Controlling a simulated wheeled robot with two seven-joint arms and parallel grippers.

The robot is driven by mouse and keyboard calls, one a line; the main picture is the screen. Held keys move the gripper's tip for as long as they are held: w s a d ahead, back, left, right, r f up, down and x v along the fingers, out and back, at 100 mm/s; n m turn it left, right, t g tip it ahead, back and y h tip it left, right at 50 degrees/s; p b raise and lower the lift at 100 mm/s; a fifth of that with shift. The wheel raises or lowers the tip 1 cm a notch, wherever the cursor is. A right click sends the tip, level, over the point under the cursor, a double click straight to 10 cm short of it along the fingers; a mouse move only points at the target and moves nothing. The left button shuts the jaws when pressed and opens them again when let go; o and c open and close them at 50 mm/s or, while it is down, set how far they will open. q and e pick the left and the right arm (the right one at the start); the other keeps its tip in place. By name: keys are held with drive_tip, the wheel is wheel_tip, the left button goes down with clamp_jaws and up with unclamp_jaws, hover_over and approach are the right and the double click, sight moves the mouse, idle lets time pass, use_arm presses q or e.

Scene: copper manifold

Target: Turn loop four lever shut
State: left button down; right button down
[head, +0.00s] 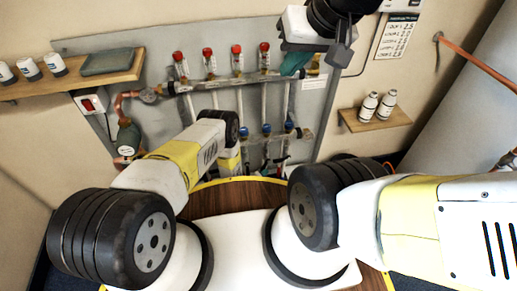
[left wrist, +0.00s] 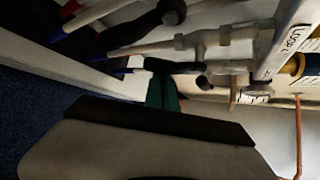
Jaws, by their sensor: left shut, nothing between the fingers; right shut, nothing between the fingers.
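The copper manifold is on a grey panel (head: 110,62) on the back wall, with red caps on its upper bar (head: 222,80) and blue caps on its lower one. A tag reading LOOP 4 (left wrist: 291,39) is close in the left wrist view, beside pale pipe fittings (left wrist: 215,38). A dark bar (left wrist: 172,66) lies at the tip of my left gripper (left wrist: 162,88); I cannot tell whether it is the loop four lever or whether they touch. The left gripper's teal fingers are shut and empty. My right gripper (head: 294,64) is shut and empty, high at the panel's upper right.
A shelf (head: 100,75) with several white jars is at the left. A small shelf (head: 375,121) with two bottles (head: 378,104) is at the right. My left arm covers part of the lower bar.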

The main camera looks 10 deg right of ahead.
use_arm(q)
drive_tip(key=shift+a+r, duration=0.1)
drive_tip(key=shift+a+r+m+g+y, duration=0.25)
drive_tip(key=shift+r+m+y, duration=0.35)
drive_tip(key=shift+y, duration=0.45)
drive_tip(key=shift+a+r+m+g+y, duration=0.15)
drive_tip(key=shift+a+r+m+y, duration=0.2)
drive_tip(key=shift+r+y, duration=0.55)
drive_tip(key=shift+a+r+m+g+y, duration=0.25)
drive_tip(key=shift+r+m+y, duration=0.25)
drive_tip(key=shift+y, duration=0.75)
drive_tip(key=shift+w, duration=0.1)
